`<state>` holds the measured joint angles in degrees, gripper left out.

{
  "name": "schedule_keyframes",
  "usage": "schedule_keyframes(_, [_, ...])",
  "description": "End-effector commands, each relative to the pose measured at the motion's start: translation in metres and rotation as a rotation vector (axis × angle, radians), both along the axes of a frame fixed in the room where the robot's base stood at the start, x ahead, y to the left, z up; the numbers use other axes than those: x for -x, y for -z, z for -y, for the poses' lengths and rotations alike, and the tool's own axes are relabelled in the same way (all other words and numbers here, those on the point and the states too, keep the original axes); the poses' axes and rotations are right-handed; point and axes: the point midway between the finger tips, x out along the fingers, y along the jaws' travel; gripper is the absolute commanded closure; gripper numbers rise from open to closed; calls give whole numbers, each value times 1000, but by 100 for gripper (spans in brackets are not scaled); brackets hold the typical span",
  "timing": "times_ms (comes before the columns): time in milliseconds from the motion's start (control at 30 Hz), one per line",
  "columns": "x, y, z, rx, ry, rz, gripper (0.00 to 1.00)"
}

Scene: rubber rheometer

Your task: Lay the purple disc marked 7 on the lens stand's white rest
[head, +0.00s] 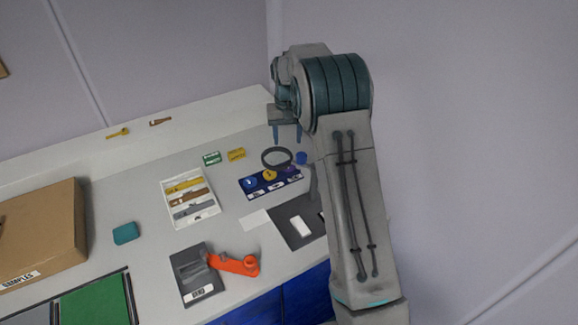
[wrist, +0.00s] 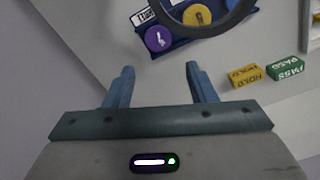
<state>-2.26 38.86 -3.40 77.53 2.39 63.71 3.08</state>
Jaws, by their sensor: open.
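The purple disc (wrist: 157,39) sits at one end of the dark blue rack in the wrist view, its mark too small to read surely. A yellow disc (wrist: 197,15) sits beside it, partly inside the outline of the dark lens ring (wrist: 207,31). In the head view the ring (head: 264,158) hangs above the rack (head: 262,192). The lens stand's dark base (head: 283,226) lies nearer, with a white rest (head: 301,227) on it. My gripper (head: 287,138) is open and empty, above and behind the rack; its fingers (wrist: 158,80) point toward the bench.
A green PASS block (head: 211,157) and yellow HOLD block (head: 236,154) lie left of the ring. A white tray (head: 215,212) holds several strips. An orange tool (head: 236,264) lies on a dark plate. A cardboard box (head: 45,232) stands at left. The bench between box and tray is mostly clear.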

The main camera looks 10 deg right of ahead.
Motion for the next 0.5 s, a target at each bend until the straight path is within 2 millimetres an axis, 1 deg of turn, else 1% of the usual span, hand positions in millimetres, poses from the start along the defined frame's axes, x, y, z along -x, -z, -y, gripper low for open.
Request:
schedule_keyframes(33, [1,10,0,0,0,-4,49])
schedule_keyframes(100, [1,23,0,0,0,-3,49])
schedule_keyframes(200, [1,36,0,0,0,-2,49])
schedule_keyframes(400, [2,49,0,0,0,-1,49])
schedule_keyframes(500, [5,62,1,1,0,-5,49])
